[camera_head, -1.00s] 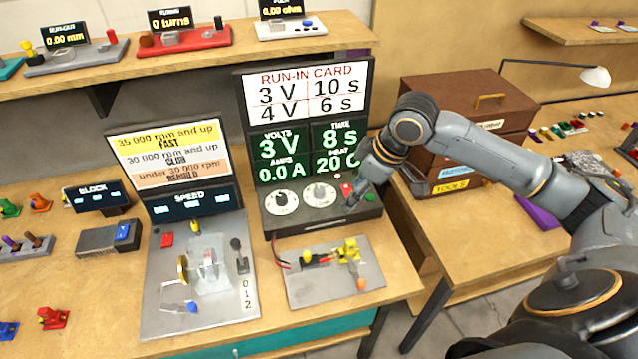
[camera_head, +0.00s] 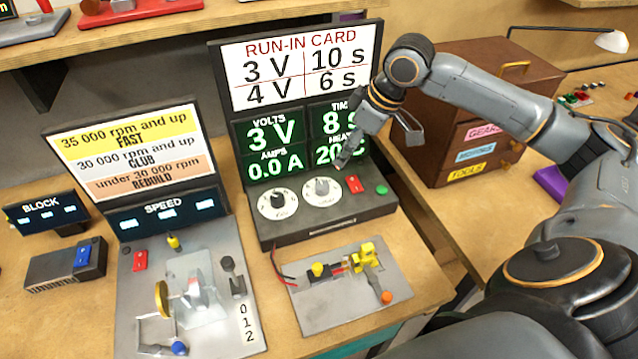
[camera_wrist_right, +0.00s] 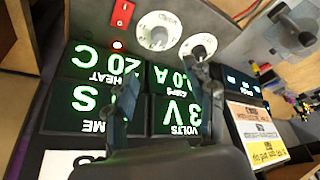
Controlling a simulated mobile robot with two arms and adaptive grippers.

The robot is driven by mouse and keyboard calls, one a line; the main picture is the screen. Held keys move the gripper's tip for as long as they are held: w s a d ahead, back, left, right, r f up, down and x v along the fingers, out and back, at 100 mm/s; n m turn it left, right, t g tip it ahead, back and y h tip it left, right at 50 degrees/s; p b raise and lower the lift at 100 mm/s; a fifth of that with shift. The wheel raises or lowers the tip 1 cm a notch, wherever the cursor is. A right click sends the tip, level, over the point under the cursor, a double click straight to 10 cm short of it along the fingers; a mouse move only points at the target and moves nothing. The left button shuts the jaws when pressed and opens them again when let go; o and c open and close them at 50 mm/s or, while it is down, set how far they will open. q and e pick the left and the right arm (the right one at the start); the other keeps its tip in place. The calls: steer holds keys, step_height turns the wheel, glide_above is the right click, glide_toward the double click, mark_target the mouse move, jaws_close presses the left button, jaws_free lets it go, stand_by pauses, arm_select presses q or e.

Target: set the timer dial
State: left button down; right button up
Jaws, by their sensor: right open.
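The timer dial (camera_head: 322,191) is the right one of two white dials on the dark run-in unit (camera_head: 330,226). It has a grey knob and also shows in the wrist view (camera_wrist_right: 158,30). The TIME readout (camera_head: 335,117) reads 8 s; the VOLTS readout (camera_head: 270,137) reads 3 V. The run-in card (camera_head: 300,66) shows 3 V 10 s and 4 V 6 s. My right gripper (camera_head: 378,152) is open and empty, above and behind the dial, in front of the readouts' right side. It also shows in the wrist view (camera_wrist_right: 162,88). My left gripper is out of view.
The volts dial (camera_head: 277,201) stands left of the timer dial. A red switch (camera_head: 354,184) and green button (camera_head: 382,190) stand to its right. A motor plate (camera_head: 350,292) lies in front, the speed rig (camera_head: 190,300) at left. A brown drawer box (camera_head: 480,120) stands at right.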

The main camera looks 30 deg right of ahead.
mark_target(322, 185)
arm_select(q)
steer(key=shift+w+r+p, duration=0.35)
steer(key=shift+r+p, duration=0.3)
steer(key=shift+p, duration=0.05)
arm_select(e)
steer(key=x, duration=1.3)
steer(key=shift+f, duration=0.35)
steer(key=c, duration=1.1)
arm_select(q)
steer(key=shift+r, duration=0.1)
arm_select(e)
steer(key=shift+r, duration=0.1)
steer(key=shift+c, duration=0.2)
